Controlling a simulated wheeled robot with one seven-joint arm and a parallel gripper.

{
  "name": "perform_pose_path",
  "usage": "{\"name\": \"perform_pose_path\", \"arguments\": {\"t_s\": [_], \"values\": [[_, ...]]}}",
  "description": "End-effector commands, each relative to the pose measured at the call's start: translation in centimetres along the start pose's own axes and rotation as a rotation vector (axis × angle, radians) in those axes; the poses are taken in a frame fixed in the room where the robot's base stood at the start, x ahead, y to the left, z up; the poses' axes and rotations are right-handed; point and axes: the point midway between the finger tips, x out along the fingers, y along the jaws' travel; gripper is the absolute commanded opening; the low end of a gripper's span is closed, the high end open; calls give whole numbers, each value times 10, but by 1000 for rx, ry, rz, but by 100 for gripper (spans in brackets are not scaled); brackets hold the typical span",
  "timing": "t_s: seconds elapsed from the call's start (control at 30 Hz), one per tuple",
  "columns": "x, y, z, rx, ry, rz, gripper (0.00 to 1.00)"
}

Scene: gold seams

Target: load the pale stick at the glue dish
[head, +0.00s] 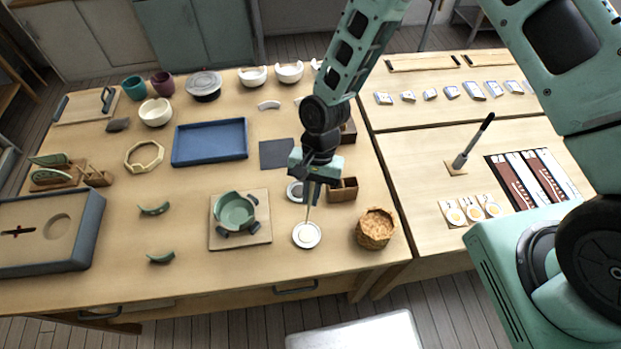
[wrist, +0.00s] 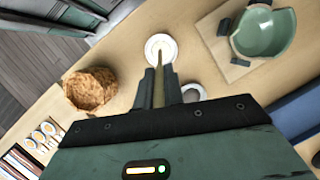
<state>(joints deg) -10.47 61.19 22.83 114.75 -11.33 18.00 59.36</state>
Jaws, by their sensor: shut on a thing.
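My gripper (head: 311,180) is shut on the pale stick (head: 309,207), which points down nearly upright. The stick's lower end is at or just above the small white round dish (head: 306,235) near the table's front edge; I cannot tell whether it touches. In the wrist view the stick (wrist: 161,65) runs from between my fingers (wrist: 160,86) toward the white dish (wrist: 160,39). A second small round dish (head: 295,190) stands behind, partly hidden by my gripper. I cannot tell from looks alone which dish holds the glue.
A broken green bowl (head: 236,212) stands on a square board left of the dish. A woven basket (head: 375,228) stands to the right. A small wooden box (head: 343,190) is close beside my gripper. Green shards (head: 160,257) lie further left, with bare table between.

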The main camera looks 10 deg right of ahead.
Motion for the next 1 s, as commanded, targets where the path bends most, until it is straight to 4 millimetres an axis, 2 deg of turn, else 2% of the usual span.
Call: {"name": "perform_pose_path", "arguments": {"t_s": [0.27,0.7,1.0], "values": [[13,1,-4,3,-2,-1,0],[53,3,-19,2,-2,0,0],[57,3,-20,2,-2,0,0]]}}
